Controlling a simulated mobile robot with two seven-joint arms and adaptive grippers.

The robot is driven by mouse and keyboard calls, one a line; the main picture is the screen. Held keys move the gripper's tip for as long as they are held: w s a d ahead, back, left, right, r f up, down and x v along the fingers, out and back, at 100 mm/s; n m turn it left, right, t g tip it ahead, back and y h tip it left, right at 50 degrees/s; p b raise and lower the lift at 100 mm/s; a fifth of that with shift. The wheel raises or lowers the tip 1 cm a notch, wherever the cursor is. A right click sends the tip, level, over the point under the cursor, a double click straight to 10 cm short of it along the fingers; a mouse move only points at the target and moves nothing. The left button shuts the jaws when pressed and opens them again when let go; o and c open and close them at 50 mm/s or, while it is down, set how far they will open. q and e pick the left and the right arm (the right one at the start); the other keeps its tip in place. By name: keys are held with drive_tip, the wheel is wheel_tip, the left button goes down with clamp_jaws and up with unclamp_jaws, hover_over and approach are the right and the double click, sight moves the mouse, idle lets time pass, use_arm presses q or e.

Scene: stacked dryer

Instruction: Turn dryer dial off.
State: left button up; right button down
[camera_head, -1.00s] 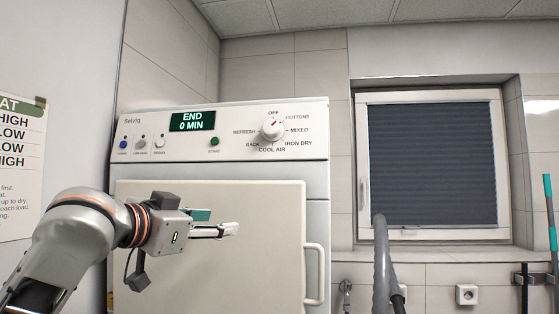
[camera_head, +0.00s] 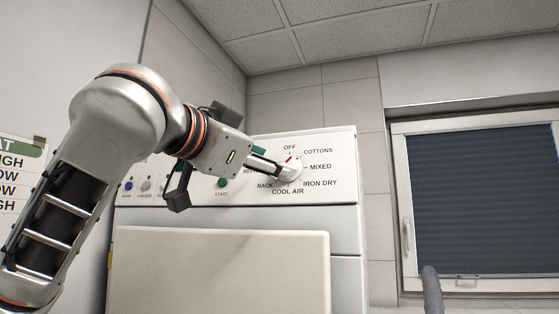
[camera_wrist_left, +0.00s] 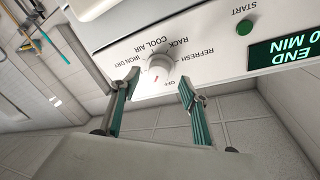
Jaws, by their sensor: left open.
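The dryer dial (camera_head: 291,168) is a round white knob with a red mark, on the control panel at the top of the white dryer (camera_head: 335,190). The red mark points up and right, between OFF and COTTONS. My left gripper (camera_head: 277,168) reaches in from the left, its fingertips at the dial, partly covering it and its left labels. In the left wrist view, which is upside down, the dial (camera_wrist_left: 161,70) shows between the spread green-padded fingers of my left gripper (camera_wrist_left: 157,82), with a visible gap on each side. Contact cannot be told. My right gripper is not in view.
A green START button (camera_head: 222,182) and other small buttons lie left of the dial. The display (camera_wrist_left: 288,50) reads END 0 MIN. The light dryer door (camera_head: 220,275) is below the panel. A window with a dark blind (camera_head: 485,205) is at the right.

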sight(289, 160)
use_arm(q)
drive_tip(key=shift+p+x, duration=0.4)
drive_tip(key=shift+x, duration=1.45)
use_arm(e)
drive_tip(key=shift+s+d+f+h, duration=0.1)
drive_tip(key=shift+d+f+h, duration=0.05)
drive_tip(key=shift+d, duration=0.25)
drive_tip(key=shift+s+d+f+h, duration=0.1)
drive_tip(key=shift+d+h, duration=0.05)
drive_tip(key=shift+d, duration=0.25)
use_arm(q)
drive_tip(key=c, duration=1.1)
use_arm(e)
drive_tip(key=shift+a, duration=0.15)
use_arm(q)
drive_tip(key=shift+f, duration=0.1)
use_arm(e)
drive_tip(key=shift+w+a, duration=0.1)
